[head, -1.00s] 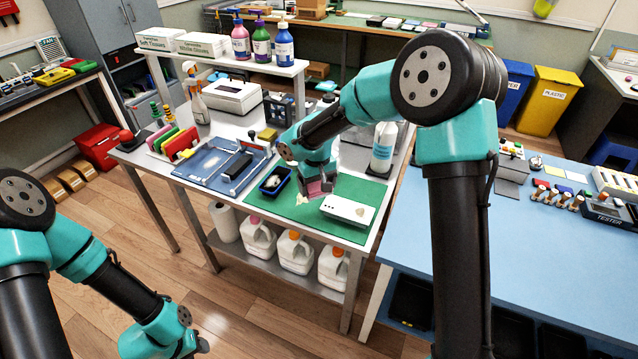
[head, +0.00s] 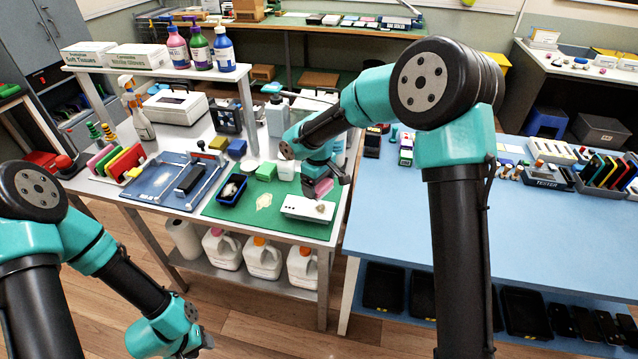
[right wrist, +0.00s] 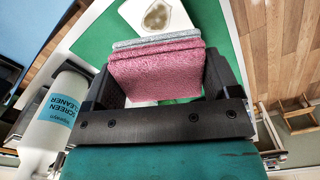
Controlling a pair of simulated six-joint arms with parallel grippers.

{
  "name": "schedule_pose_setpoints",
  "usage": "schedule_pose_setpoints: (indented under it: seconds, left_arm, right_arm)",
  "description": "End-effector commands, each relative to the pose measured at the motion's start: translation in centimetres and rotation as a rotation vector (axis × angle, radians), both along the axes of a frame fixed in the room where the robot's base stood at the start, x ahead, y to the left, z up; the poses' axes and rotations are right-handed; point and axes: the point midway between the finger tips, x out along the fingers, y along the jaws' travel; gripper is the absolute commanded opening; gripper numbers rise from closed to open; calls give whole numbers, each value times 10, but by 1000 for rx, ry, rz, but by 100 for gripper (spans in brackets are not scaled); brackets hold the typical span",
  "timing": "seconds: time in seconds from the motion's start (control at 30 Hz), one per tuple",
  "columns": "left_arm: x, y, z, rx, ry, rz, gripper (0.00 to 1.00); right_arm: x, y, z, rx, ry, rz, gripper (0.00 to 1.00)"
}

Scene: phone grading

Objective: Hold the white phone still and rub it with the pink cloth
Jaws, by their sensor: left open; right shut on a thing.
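The white phone (head: 294,207) lies flat on the green mat (head: 240,211) at the front of the grey table. A brownish smudge (right wrist: 157,16) shows on its face in the right wrist view. My right gripper (head: 322,188) is shut on the pink cloth (right wrist: 155,72), a folded pad, at the phone's far right side. The cloth overlaps the phone in the right wrist view; I cannot tell whether they touch. My left gripper (head: 198,346) is low at the bottom edge of the head view, away from the table, open and empty as far as it shows.
A blue tray (head: 231,189) and a pale patch (head: 264,200) are left of the phone on the mat. A screen cleaner bottle (right wrist: 50,120) stands close beside my right gripper. A green block (head: 266,172) and a white jar (head: 286,170) are behind. The blue table (head: 420,220) is to the right.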

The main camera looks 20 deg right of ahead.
Motion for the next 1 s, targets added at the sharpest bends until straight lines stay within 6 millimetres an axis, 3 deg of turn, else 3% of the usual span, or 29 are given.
schedule_pose_setpoints:
  seconds: [0.6, 1.0]
  left_arm:
    - [0, 0, 0, 0, 0, 0, 43]
    - [0, 0, 0, 0, 0, 0, 43]
  right_arm:
    - [0, 0, -44, -1, 1, 0, 63]
    - [0, 0, -49, 0, 0, -1, 63]
